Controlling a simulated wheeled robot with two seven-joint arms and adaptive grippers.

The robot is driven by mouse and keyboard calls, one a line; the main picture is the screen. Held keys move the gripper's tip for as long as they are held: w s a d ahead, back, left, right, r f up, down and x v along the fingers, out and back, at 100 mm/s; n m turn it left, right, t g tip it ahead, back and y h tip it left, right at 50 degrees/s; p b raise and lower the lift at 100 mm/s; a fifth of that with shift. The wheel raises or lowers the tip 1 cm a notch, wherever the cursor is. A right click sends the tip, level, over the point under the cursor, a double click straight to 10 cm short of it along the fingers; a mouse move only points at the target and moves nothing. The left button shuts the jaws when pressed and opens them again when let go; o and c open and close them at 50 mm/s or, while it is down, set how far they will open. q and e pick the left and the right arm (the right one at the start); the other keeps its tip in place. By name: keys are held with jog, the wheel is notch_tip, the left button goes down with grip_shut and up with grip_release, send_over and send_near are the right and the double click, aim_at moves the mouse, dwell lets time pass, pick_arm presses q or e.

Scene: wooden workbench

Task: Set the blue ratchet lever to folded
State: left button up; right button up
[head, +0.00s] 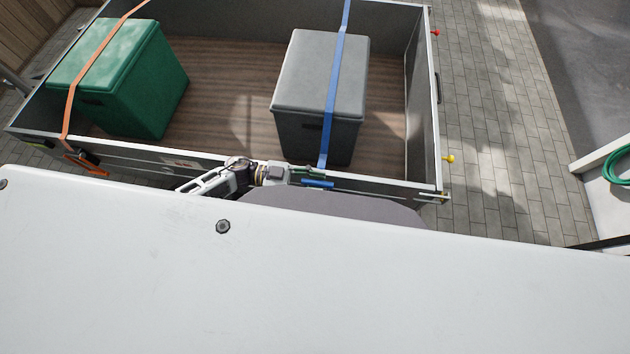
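The blue strap (333,95) runs over the grey box (291,100) and down to the trailer's near wall. The blue ratchet lever (318,183) shows as a small blue bar at the foot of that strap, on the near wall. Its angle is too small to read clearly. My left gripper (308,173) is at the near wall, close beside the blue lever. I cannot tell whether it touches the lever or whether its fingers are open or shut. My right gripper is not in view.
A green box (140,85) under an orange strap (88,70) stands at the left in the trailer (215,95). An orange ratchet lever (86,164) hangs on the near wall. Paving (490,120) lies clear to the right; a green hose (617,166) is at the far right.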

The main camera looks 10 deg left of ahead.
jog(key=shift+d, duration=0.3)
pick_arm(q)
grip_shut()
jog(key=shift+f, duration=0.1)
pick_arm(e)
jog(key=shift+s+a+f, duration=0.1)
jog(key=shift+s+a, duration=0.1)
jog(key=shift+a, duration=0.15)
